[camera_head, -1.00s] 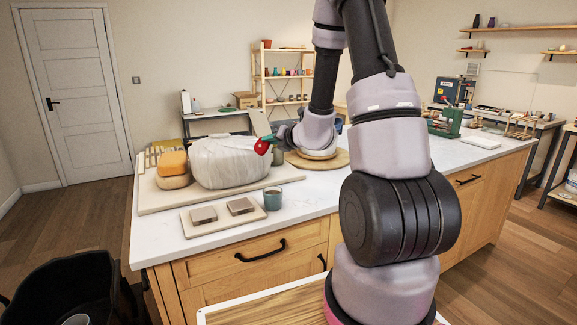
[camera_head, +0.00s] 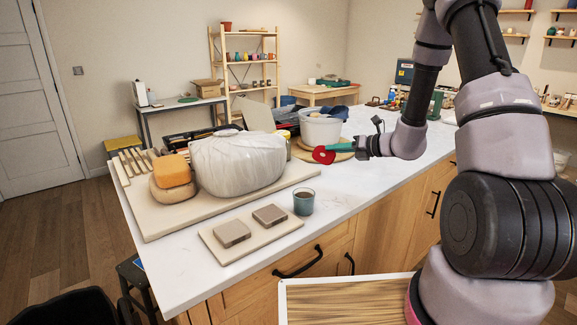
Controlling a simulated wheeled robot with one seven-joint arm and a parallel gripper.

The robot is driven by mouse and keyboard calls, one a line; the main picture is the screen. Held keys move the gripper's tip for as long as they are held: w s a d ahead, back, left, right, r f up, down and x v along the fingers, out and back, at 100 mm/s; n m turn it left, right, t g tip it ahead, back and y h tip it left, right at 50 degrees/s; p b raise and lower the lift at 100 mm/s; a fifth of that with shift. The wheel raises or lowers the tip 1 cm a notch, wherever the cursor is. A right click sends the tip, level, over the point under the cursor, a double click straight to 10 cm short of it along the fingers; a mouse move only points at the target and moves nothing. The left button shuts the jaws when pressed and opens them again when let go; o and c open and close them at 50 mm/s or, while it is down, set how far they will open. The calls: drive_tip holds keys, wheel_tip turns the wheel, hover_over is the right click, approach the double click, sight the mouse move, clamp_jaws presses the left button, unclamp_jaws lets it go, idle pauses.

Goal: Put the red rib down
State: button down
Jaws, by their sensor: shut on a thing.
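The red rib (camera_head: 322,155) is a small red piece with a pale spot. It is at the tip of my gripper (camera_head: 335,148), whose fingers look green and are shut on it. My gripper reaches in from the right, with the rib pointing left. The rib shows in front of the round wooden board (camera_head: 337,156) and the white bucket (camera_head: 320,128). I cannot tell how high it is above the white worktop (camera_head: 345,185).
A plastic-wrapped lump (camera_head: 238,163) and an orange sponge (camera_head: 172,171) sit on a large board (camera_head: 155,222) at the left. A teal cup (camera_head: 304,202) and a small board (camera_head: 228,256) with two brown blocks stand in front. Worktop right of the cup is clear.

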wheel_tip(320, 180, down, 9)
idle(0.4)
drive_tip(key=shift+f, duration=0.1)
drive_tip(key=shift+f, duration=0.25)
drive_tip(key=c, duration=0.9)
unclamp_jaws()
drive_tip(key=shift+r, duration=0.1)
